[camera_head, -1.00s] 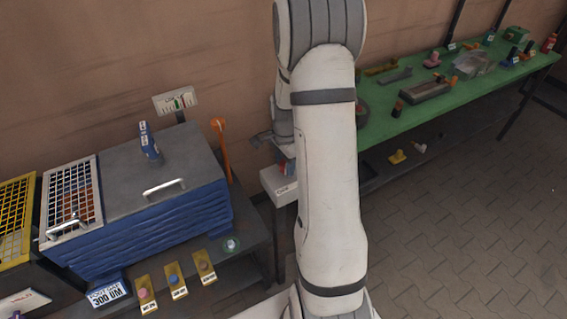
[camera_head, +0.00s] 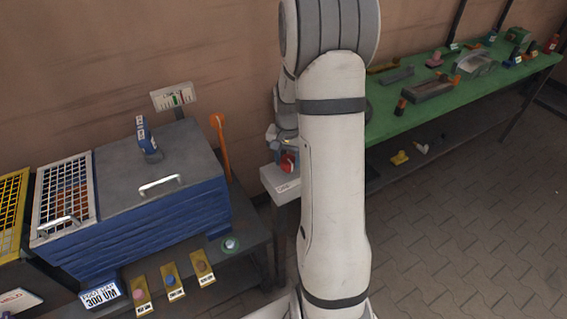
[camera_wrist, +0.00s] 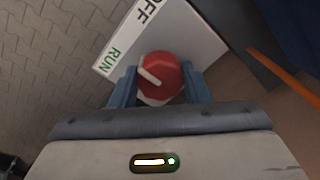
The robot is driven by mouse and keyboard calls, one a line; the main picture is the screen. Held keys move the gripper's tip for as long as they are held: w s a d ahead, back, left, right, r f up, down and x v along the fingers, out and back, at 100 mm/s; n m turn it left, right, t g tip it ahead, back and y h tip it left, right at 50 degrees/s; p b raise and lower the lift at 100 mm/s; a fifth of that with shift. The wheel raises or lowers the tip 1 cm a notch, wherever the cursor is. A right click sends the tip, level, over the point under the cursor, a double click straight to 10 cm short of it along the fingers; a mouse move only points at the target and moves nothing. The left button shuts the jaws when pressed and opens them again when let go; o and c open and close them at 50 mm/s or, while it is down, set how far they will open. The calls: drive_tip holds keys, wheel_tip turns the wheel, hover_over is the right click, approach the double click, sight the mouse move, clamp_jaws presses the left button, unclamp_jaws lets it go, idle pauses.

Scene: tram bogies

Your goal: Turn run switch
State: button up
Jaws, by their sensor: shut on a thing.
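The run switch is a red round knob (camera_wrist: 165,72) with a white pointer bar, on a white box (camera_wrist: 200,30) marked RUN and OFF. In the wrist view the pointer is aimed to the upper left, closer to the RUN label (camera_wrist: 112,62) than to OFF. My gripper (camera_wrist: 158,88) is shut on the knob, with one blue finger on each side. In the head view the red knob (camera_head: 289,163) shows under my gripper (camera_head: 284,150), above the white box (camera_head: 279,186); my arm hides part of this area.
A blue ribbed machine (camera_head: 150,225) with a grey lid and a mesh guard stands to the left. An orange lever (camera_head: 221,145) stands between it and the white box. A green workbench (camera_head: 405,118) with several tools is at the right. Paved floor (camera_head: 460,220) is clear.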

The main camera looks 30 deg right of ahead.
sight(288, 159)
drive_tip(key=n, duration=0.2)
drive_tip(key=n+b, duration=0.1)
drive_tip(key=n, duration=0.1)
drive_tip(key=shift+w+d+r, duration=0.1)
drive_tip(key=shift+w+d, duration=0.05)
drive_tip(key=shift+r+n+b, duration=0.1)
drive_tip(key=shift+n+b, duration=0.45)
drive_tip(key=shift+n, duration=1.25)
drive_tip(key=o, duration=1)
drive_tip(key=shift+r, duration=3.75)
